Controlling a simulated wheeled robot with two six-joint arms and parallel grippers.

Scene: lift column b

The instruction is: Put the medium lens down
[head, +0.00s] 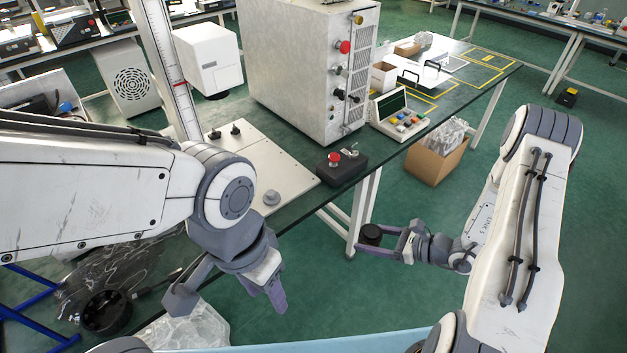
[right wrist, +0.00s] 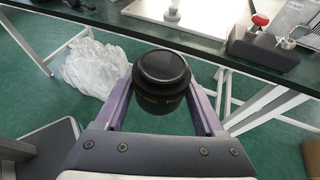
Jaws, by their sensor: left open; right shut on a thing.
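The medium lens, a black cylinder (head: 370,234) with faint yellow lettering, is between the fingers of my right gripper (head: 386,242). In the right wrist view the lens (right wrist: 162,82) is upright, with its dark round top facing the camera. The right gripper is shut on it and holds it in the air, in front of the table's near edge. My left gripper (head: 230,297) is open and empty at the lower left, its fingers pointing down.
A table (head: 300,150) bears a metal plate (head: 255,175), a grey cabinet (head: 305,75), and a black box with a red button (head: 340,166). An open cardboard box (head: 436,160) stands on the floor. Clear plastic wrap (right wrist: 92,68) shows in the right wrist view.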

